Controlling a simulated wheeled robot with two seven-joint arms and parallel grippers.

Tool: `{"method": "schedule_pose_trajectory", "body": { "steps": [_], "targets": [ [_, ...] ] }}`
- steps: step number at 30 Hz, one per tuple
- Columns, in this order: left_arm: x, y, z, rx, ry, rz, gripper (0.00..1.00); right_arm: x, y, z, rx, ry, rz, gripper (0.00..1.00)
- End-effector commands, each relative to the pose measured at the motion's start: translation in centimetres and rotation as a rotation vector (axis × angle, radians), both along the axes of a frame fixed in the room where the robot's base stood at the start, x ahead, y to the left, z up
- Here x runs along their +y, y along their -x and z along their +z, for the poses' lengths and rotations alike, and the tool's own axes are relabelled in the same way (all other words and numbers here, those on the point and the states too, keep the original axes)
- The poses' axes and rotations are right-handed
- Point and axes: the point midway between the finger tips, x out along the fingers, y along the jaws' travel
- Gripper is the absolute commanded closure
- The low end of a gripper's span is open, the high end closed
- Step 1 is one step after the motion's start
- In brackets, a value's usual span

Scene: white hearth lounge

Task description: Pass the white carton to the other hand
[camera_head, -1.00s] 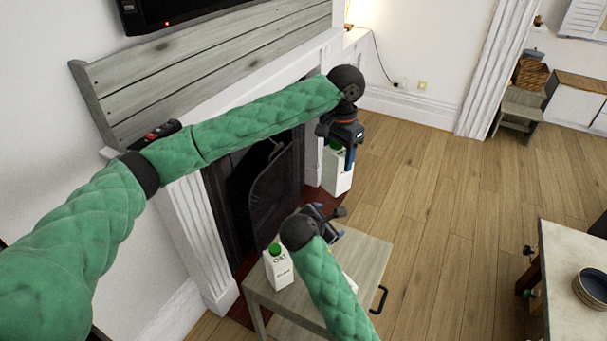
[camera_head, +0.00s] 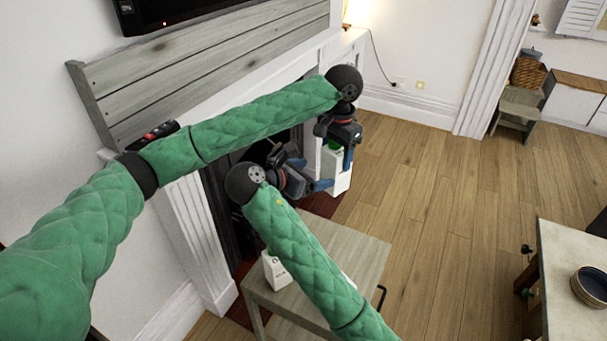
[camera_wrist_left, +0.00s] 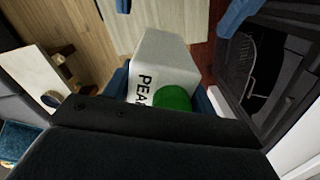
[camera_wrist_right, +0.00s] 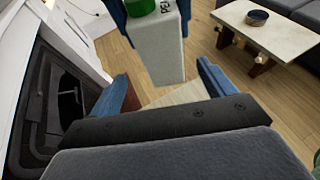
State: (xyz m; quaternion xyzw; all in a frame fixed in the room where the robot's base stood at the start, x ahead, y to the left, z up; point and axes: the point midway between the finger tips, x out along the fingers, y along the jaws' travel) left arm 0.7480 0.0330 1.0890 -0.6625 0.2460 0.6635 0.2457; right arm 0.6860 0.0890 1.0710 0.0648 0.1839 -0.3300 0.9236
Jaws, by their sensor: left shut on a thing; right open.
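The white carton (camera_head: 336,172) has a green cap and hangs upright in my left gripper (camera_head: 341,148), in front of the fireplace. My left gripper is shut on its upper part. In the left wrist view the carton (camera_wrist_left: 166,60) shows a label starting "PEA" and its green cap. My right gripper (camera_head: 314,173) is open and empty, just left of the carton in the head view. In the right wrist view the lower part of the carton (camera_wrist_right: 160,55) appears between and ahead of my open right fingers (camera_wrist_right: 163,78). I see no contact there.
A small grey table (camera_head: 345,250) stands below my right arm with another white carton (camera_head: 276,270) on it, partly hidden. The fireplace (camera_head: 228,200) is close on the left. A pale table with a dark bowl (camera_head: 590,287) is at right. The wooden floor between is clear.

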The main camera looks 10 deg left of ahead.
Motion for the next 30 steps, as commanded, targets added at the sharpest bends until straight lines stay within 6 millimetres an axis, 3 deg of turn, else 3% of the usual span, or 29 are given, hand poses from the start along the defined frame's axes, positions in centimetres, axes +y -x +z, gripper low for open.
{"method": "schedule_pose_trajectory", "body": {
  "steps": [15, 30],
  "targets": [
    [0.0, 0.0, 0.1, -0.001, 0.001, 0.0, 0.83, -4.4, -5.4, -2.9, 0.001, 0.001, 0.0, 0.18],
    [0.0, 0.0, 0.1, -0.001, 0.001, 0.0, 0.83, -5.1, -6.3, -3.4, 0.0, -0.001, 0.002, 0.18]
  ]
}}
